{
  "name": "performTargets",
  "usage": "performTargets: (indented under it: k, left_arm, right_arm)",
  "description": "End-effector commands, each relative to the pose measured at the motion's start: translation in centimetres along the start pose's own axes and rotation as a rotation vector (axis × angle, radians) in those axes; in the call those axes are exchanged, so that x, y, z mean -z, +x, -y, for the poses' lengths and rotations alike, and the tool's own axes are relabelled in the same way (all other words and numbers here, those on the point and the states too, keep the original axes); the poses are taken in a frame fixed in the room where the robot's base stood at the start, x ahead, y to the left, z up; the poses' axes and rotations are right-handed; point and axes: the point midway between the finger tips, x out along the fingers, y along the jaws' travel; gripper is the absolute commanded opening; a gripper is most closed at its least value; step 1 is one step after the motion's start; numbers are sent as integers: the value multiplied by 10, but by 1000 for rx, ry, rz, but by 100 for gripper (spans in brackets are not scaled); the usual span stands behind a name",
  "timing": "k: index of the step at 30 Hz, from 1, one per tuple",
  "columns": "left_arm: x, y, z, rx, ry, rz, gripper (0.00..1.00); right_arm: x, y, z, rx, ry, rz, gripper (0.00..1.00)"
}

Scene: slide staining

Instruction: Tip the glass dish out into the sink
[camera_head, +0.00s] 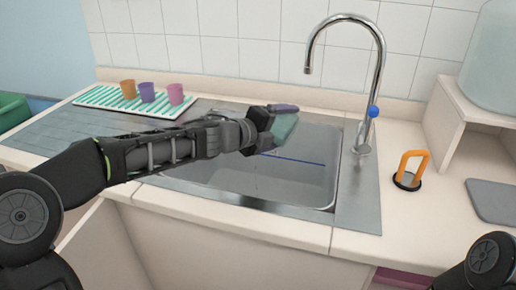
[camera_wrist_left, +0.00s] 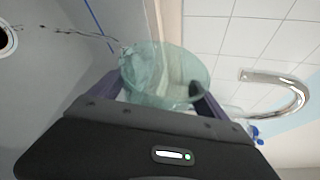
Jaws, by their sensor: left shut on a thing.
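My left gripper (camera_head: 283,112) is shut on the glass dish (camera_head: 285,127), a pale green see-through dish, and holds it above the sink (camera_head: 300,192). In the left wrist view, the gripper's purple fingers hold the dish (camera_wrist_left: 165,72) from both sides. The dish is tipped over, and a thin, dark, broken streak of liquid (camera_wrist_left: 75,33) runs from its rim toward the round drain (camera_wrist_left: 4,38). How much is left inside cannot be told. My right gripper is out of view.
A curved tap (camera_head: 378,75) with a blue knob stands behind the sink at the right. Orange, purple and pink cups (camera_head: 147,92) stand on a striped mat (camera_head: 100,97) at the left.

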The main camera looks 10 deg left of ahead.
Motion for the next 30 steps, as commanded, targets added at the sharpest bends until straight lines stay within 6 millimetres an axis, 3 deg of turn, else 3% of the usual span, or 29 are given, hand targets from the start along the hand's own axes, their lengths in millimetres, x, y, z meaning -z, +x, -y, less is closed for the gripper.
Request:
performTargets:
  k: [30]
  left_arm:
    - [-14, -6, 4, 53, -145, -35, 36]
  right_arm:
    - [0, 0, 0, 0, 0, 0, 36]
